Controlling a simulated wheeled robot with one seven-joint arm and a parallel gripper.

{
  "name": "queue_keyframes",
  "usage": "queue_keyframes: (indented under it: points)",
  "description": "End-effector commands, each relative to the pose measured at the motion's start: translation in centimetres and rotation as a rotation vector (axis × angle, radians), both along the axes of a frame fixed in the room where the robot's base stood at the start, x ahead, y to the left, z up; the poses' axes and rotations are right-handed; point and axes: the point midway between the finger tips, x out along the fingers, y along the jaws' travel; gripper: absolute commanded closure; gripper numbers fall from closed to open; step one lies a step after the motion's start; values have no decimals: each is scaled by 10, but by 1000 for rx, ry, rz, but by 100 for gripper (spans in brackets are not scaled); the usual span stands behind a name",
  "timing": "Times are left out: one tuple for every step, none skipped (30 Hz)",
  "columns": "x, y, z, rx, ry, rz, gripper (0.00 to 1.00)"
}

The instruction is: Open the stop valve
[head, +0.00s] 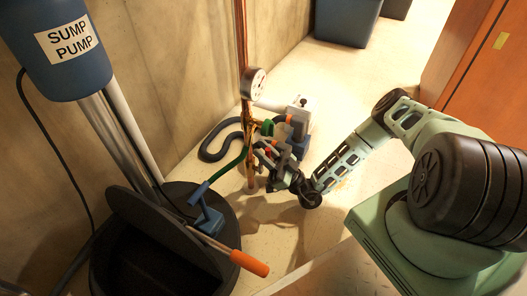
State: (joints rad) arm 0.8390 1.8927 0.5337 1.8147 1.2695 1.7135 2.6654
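A copper pipe (241,38) runs down the wall at the middle of the head view, with a round white dial gauge (255,83) on it. Brass fittings (248,118) sit below the gauge, and a green part (267,127), which looks like the stop valve's handle, shows beside them. My gripper (266,154) is at this valve area, just below the green part. My fingers overlap the fittings in this view, so contact and the finger gap cannot be made out. The handle is partly hidden, and its exact position cannot be read.
A small grey device with a blue base (300,128) stands right behind my gripper. A dark hose (213,150) curls on the floor. At left are a blue sump pump (62,50), an open black pit (150,265) and an orange-handled tool (248,263).

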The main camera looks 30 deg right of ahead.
Motion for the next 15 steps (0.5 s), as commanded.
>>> queue_keyframes:
  points:
    - [0,0,0,1,-1,0,64]
    - [0,0,0,0,-1,1,64]
    - [0,0,0,1,-2,1,64]
    - [0,0,0,1,-2,1,64]
    - [0,0,1,1,-2,1,64]
    - [0,0,1,1,-3,1,64]
    - [0,0,1,1,-3,1,64]
    - [0,0,1,1,-3,1,64]
    - [-1,0,0,1,-3,1,64]
    - [-1,0,-1,1,-3,1,64]
    - [-2,-1,-2,1,-3,1,64]
    - [-3,-3,-5,1,-3,1,64]
    - [-5,-4,-8,0,-2,0,64]
    - [-6,-6,-12,0,-2,0,64]
    - [-9,-9,-17,0,-1,-1,64]
